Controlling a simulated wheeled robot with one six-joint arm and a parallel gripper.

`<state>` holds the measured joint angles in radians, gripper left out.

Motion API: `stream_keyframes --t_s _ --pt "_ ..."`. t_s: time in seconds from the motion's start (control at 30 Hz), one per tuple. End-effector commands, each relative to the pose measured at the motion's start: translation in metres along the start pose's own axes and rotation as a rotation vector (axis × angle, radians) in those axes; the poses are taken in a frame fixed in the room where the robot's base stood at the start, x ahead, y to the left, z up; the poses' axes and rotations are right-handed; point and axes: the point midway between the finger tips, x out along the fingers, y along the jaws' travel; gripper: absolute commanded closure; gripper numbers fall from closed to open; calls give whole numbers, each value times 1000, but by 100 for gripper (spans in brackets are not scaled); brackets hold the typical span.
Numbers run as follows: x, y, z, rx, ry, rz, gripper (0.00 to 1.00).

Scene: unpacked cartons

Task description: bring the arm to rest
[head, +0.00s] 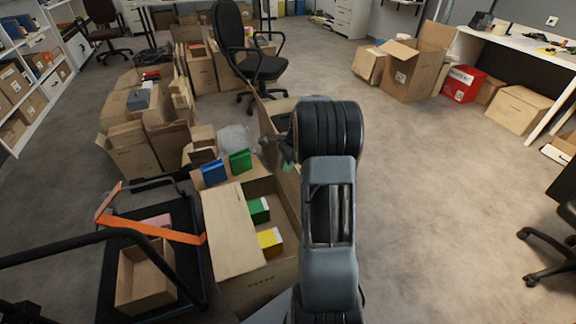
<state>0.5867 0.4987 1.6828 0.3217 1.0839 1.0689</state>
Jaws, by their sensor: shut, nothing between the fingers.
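My arm rises through the middle of the head view, with its grey and black links folded upward. My gripper (272,143) shows only in small part, to the left of the arm's black upper joint, above the far right side of an open carton (231,232). It is shut and holds nothing. Much of it is hidden or too small to make out against the cartons behind.
The open carton holds a green box (259,211) and a yellow box (270,241). A blue box (213,172) and another green box (240,160) are at its far edge. A black cart (108,285) stands left.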

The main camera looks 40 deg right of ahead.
Motion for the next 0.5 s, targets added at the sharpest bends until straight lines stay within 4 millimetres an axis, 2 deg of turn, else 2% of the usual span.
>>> stream_keyframes --t_s 0.37,0.5 --pt "0 0 0 -9 0 -1 100" --pt "0 -1 -2 -104 9 -6 100"
